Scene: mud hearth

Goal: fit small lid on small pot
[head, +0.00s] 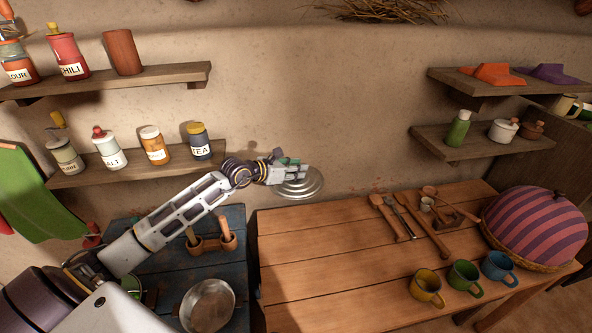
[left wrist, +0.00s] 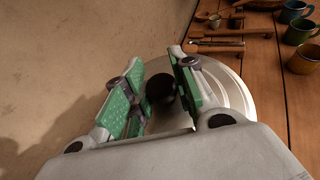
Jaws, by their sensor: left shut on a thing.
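A round metal lid (head: 302,188) with stepped rings is held in the air by my left gripper (head: 288,165), in front of the wall near the back left corner of the wooden table. In the left wrist view the lid (left wrist: 234,92) lies beyond the fingers of my left gripper (left wrist: 162,82), which are closed around its dark round knob (left wrist: 160,89). A round metal vessel (head: 208,304) stands on the blue table at the lower left, well away from the lid. I cannot tell whether it is the small pot. My right gripper is not in view.
The wooden table (head: 330,255) has a clear left half. Wooden utensils (head: 398,215), several mugs (head: 464,276) and a striped dome (head: 538,228) occupy its right side. The blue table (head: 228,262) holds a wooden rack. Shelves with jars (head: 130,172) line the wall.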

